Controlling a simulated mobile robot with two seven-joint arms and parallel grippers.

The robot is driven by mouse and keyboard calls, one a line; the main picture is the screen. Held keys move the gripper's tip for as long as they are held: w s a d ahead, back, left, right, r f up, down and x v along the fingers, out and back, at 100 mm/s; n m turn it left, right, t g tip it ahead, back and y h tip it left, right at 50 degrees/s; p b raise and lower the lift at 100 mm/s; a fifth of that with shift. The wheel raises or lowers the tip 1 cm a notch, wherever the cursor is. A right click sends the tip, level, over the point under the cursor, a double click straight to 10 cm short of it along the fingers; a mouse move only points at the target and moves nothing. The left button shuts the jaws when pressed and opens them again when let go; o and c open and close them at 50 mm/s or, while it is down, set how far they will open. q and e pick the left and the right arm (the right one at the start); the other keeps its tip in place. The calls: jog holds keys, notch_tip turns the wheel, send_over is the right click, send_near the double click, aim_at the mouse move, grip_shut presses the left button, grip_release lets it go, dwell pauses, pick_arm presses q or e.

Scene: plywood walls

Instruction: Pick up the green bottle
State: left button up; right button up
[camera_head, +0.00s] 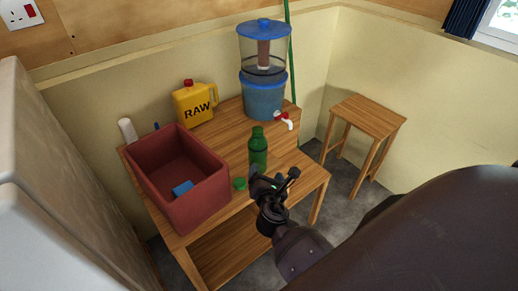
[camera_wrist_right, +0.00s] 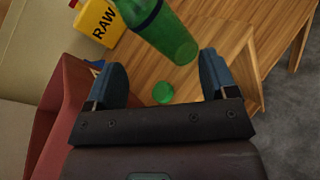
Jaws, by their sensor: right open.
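The green bottle (camera_head: 258,148) stands upright on the wooden table, right of the red crate. It also shows in the right wrist view (camera_wrist_right: 172,38), beyond the fingertips and between their directions. A small green cap (camera_head: 240,184) lies on the table near the bottle; the wrist view shows it too (camera_wrist_right: 163,93). My right gripper (camera_head: 274,181) is in front of the bottle and covers its lower part in the head view. In the wrist view its two fingers (camera_wrist_right: 162,78) are spread apart with nothing between them gripped. My left gripper is not in view.
The red crate (camera_head: 205,203) with a blue item (camera_head: 182,188) inside stands on the table's left. A yellow RAW jug (camera_head: 195,103) and a blue water dispenser (camera_head: 262,95) stand behind. A wooden stool (camera_head: 368,115) is at the right.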

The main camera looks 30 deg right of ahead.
aim_at(258, 137)
jog(key=w+d+r+n, duration=0.1)
jog(key=w, duration=0.1)
jog(key=w+d+r+n+h+p, duration=0.1)
jog(key=w+r+n, duration=0.1)
jog(key=w, duration=0.1)
jog(key=w+r+n+t+h, duration=0.1)
jog(key=w+r+n, duration=0.1)
jog(key=w, duration=0.1)
jog(key=shift+d+r, duration=0.1)
jog(key=shift+d, duration=0.3)
jog(key=shift+f+x, duration=0.15)
jog(key=shift+x, duration=1.2)
jog(key=shift+f+x, duration=0.15)
jog(key=shift+x, duration=1.2)
jog(key=shift+a, duration=0.1)
jog(key=c, duration=1.2)
